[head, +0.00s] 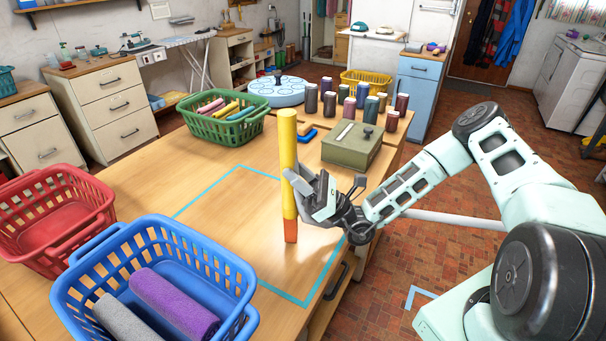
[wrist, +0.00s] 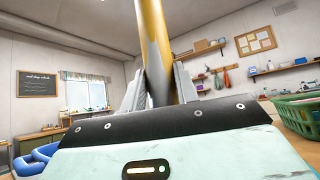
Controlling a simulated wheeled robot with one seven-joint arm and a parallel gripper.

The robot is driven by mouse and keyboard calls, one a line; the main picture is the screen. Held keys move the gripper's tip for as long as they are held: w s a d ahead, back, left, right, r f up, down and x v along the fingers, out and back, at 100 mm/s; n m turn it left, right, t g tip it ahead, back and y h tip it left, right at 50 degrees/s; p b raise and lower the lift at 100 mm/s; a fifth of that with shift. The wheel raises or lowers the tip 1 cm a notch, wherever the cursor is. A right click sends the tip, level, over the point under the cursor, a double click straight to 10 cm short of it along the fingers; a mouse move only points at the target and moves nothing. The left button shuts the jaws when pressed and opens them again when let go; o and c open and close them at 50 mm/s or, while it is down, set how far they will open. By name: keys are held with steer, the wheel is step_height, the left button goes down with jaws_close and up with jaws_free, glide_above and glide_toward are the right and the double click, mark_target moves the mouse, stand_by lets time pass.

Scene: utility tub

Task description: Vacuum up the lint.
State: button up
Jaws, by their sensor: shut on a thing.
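My gripper (head: 297,187) is shut on a tall yellow stick-like tool (head: 288,135) with an orange-red lower end, which I take to be the vacuum. The tool stands nearly upright, its lower end at or just above the wooden table (head: 235,215), inside a teal tape outline (head: 205,195). I cannot tell whether it touches the wood. In the wrist view, the tool (wrist: 152,35) rises between my two fingers. No lint can be made out in either view; any under or behind the tool and gripper is hidden.
A blue basket (head: 155,235) with purple and grey rolls stands front left, near a red basket (head: 50,200). A green basket (head: 225,130) of rolled cloths, a green box (head: 352,145) and several spools stand behind. Inside the outline, the wood left of the tool looks clear.

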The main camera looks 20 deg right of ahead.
steer(key=w+a+r+p, duration=0.3)
steer(key=w+r+p, duration=0.1)
steer(key=r, duration=0.1)
steer(key=shift+w+r, duration=0.15)
steer(key=shift+r, duration=0.25)
stand_by(1.1)
steer(key=shift+p, duration=0.3)
stand_by(0.9)
